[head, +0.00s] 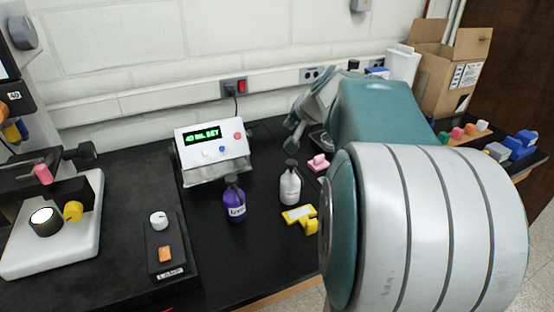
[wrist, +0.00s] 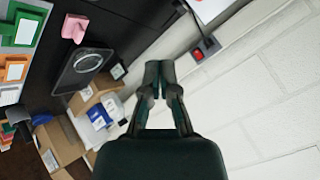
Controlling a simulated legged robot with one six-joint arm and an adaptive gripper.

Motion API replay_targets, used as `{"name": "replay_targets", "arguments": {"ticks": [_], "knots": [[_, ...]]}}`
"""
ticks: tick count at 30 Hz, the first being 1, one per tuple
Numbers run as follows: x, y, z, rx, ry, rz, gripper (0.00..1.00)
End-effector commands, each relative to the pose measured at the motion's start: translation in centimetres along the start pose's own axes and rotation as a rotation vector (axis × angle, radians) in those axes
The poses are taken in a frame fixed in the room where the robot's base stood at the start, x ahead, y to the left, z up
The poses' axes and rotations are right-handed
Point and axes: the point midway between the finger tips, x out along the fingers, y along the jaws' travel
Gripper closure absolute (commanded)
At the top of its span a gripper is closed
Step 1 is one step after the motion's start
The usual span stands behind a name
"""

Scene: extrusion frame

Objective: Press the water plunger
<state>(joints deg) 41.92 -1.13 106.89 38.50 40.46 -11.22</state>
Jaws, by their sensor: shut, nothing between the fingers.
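I cannot make out for certain which part is the water plunger. A white console (head: 213,168) with a green display reading "40 ML SET" stands near the wall, with small coloured knobs on its face. A white bottle (head: 290,188) and a purple bottle (head: 235,203), both dark-topped, stand upright in front of it. My gripper (head: 292,138) is above the back of the bench, right of the console, partly hidden by my arm. In the wrist view my gripper (wrist: 158,67) is shut and empty, its fingertips together.
A clear tray (wrist: 82,70) with a round mark lies by a pink block (wrist: 74,27). A yellow item (head: 299,214) lies near the white bottle. A red wall switch (head: 242,87) is behind the console. Cardboard boxes (head: 440,85) stand at the back right. A lamp switch (head: 166,255) is front left.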

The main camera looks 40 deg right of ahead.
Motion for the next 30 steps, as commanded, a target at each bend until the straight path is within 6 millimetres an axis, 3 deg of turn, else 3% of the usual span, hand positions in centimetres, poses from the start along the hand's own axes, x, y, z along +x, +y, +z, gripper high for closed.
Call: {"name": "replay_targets", "arguments": {"ticks": [10,30], "knots": [[0.6,0.2,0.8,-0.002,-0.001,0.002,1.0],[5.8,4.1,4.6,-0.002,-0.001,0.002,1.0]]}}
